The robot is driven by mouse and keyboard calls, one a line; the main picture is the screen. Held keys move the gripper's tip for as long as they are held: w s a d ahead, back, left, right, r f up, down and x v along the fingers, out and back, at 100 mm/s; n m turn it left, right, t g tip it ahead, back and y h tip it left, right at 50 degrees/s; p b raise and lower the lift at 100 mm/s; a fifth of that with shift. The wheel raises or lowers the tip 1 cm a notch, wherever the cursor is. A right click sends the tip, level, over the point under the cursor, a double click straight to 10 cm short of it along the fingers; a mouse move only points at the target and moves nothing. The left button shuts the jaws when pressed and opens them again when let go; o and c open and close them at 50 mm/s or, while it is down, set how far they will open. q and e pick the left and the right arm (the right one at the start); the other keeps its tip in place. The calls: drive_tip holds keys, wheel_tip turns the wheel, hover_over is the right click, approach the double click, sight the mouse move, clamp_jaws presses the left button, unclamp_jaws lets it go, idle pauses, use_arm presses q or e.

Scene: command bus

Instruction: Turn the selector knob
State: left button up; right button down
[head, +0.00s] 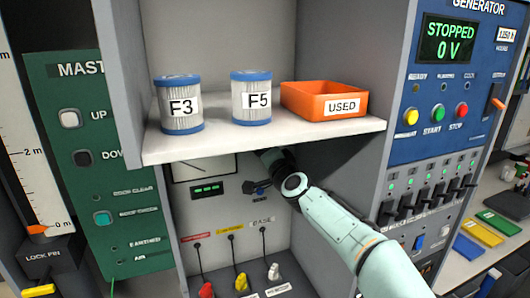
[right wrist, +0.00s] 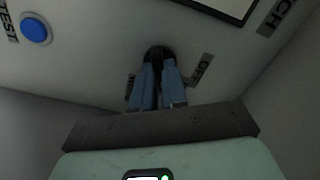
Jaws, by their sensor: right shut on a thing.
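The selector knob (right wrist: 158,53) is a small dark round knob on the grey panel under the shelf, between two short labels in the right wrist view. My left gripper is in neither view.
Above my right arm a shelf (head: 170,148) holds filters F3 (head: 181,124) and F5 (head: 251,113) and an orange USED bin (head: 318,92). Below hang cables with coloured plugs (head: 240,282). A blue button (right wrist: 35,30) sits left of the knob. Generator switches (head: 420,202) stand to the right.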

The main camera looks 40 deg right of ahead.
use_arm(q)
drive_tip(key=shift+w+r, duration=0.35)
use_arm(e)
drive_tip(key=shift+n, duration=2.1)
drive_tip(key=c, duration=1.2)
unclamp_jaws()
drive_tip(key=shift+o, duration=0.2)
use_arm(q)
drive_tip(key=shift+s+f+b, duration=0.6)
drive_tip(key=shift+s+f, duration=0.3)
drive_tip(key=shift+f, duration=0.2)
use_arm(e)
drive_tip(key=v, duration=1.3)
drive_tip(key=shift+s, duration=0.15)
